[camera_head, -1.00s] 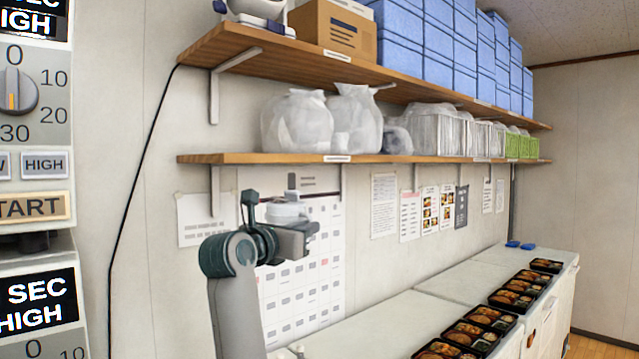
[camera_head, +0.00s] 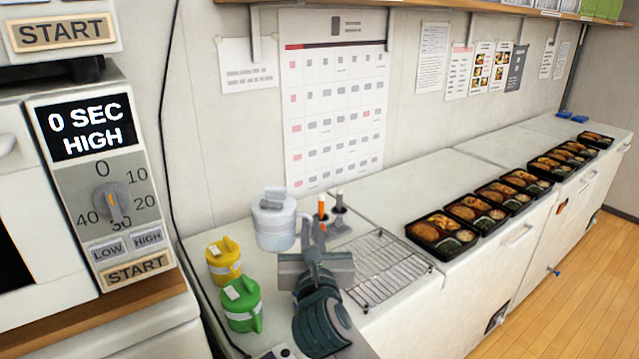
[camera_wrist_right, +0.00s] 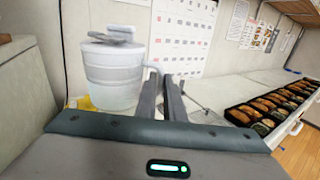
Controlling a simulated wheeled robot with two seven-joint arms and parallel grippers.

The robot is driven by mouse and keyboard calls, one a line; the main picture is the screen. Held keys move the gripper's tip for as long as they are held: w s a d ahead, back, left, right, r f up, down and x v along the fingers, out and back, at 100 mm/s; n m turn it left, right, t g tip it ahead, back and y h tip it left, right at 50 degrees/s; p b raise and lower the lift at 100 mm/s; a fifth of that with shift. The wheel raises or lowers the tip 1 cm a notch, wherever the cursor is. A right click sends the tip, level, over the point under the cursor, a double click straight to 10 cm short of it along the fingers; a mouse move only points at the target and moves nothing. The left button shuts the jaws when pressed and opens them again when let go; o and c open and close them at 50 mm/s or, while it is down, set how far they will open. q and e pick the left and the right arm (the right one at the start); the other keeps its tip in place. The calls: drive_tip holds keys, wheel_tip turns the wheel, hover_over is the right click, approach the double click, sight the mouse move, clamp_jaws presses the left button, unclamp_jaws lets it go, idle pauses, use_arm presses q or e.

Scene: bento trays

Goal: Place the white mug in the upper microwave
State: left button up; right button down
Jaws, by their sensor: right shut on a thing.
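The white mug (camera_head: 274,225), with a lid on top, is held upright above the counter in the head view. My right gripper (camera_head: 312,245) is shut on its handle side. In the right wrist view the mug (camera_wrist_right: 113,75) is left of the fingers (camera_wrist_right: 162,100), and its handle (camera_wrist_right: 152,84) lies at the fingers, which partly hide it. The upper microwave (camera_head: 61,32) shows only its lower panel with a START button at the top left. The lower microwave (camera_head: 110,215) stands beneath it, its display reading 0 SEC HIGH. My left gripper is out of view.
A yellow mug (camera_head: 224,260) and a green mug (camera_head: 241,304) stand on the counter below the held mug. A wire rack (camera_head: 385,268) and a row of bento trays (camera_head: 441,236) lie to the right. A black cable (camera_head: 168,130) hangs beside the microwaves.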

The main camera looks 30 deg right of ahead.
drive_tip(key=s+a+f+n+y, duration=0.2)
drive_tip(key=s+a+f+y, duration=0.1)
drive_tip(key=s+a+f, duration=0.2)
drive_tip(key=s+a+f+n+t+y, duration=0.1)
drive_tip(key=s+a+f+n+y, duration=0.2)
drive_tip(key=s+f, duration=0.4)
drive_tip(key=s+a+y, duration=0.1)
drive_tip(key=s+a, duration=0.1)
drive_tip(key=shift+s+t+y, duration=0.3)
drive_tip(key=shift+s, duration=0.1)
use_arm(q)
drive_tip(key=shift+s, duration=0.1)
use_arm(e)
drive_tip(key=shift+f, duration=0.1)
